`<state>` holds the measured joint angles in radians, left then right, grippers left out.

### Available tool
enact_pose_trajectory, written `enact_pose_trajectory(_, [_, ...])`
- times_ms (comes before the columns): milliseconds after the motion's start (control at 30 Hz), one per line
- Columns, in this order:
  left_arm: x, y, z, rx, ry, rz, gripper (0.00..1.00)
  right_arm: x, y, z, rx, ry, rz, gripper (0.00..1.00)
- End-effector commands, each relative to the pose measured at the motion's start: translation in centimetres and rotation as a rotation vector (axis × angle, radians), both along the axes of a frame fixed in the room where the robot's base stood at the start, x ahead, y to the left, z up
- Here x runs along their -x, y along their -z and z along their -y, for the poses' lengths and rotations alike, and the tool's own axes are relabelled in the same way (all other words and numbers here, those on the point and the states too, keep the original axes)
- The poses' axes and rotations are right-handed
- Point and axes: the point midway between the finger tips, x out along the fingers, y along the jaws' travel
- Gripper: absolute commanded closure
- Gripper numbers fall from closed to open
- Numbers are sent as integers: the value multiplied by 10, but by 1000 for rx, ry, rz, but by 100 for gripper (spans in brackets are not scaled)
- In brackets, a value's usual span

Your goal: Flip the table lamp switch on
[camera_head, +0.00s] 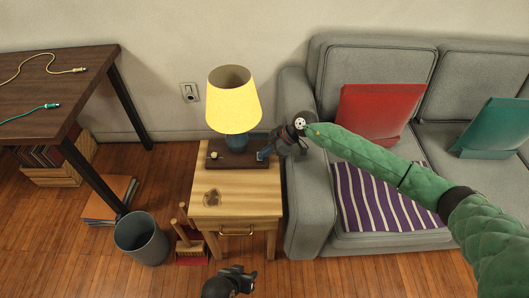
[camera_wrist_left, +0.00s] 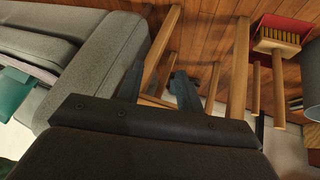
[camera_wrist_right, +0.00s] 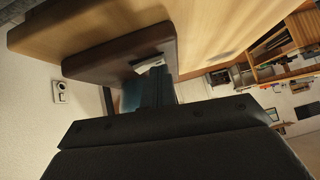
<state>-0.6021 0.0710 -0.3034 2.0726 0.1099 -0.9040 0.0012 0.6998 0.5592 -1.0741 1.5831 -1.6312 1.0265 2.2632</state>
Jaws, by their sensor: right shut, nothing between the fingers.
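The table lamp has a yellow shade (camera_head: 233,100) and a blue body (camera_head: 237,141). The inside of the shade looks dull, with no clear glow. It stands at the back of a dark brown board (camera_head: 229,160) on the wooden side table. A small pale knob (camera_head: 214,155) shows on the board's left part; I cannot tell its setting. My right gripper (camera_head: 264,154) is shut and empty at the board's right end. In the right wrist view its fingers (camera_wrist_right: 150,88) are close to a pale plate (camera_wrist_right: 150,65) on the board (camera_wrist_right: 125,60). My left gripper (camera_wrist_left: 158,84) is open and empty, low in front of the table.
The side table (camera_head: 235,202) has a drawer and a dark stain on top. A grey sofa (camera_head: 300,195) stands close on its right. A brush and dustpan (camera_head: 190,245) and a bin (camera_head: 141,238) are on its left. A wall outlet (camera_head: 189,92) is behind.

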Motion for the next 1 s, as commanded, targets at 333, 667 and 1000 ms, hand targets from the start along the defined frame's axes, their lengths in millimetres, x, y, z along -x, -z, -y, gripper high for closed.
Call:
enact_pose_trajectory(333, [1, -6, 0, 1, 1, 0, 64, -10, -4, -1, -1, -1, -1, 100])
enact_pose_trajectory(667, [1, -7, 0, 1, 1, -1, 64, -15, -3, 0, 0, 0, -1, 100])
enact_pose_trajectory(1000, [0, -22, 0, -2, 7, -14, 64, -15, -4, 0, 0, -1, -1, 100])
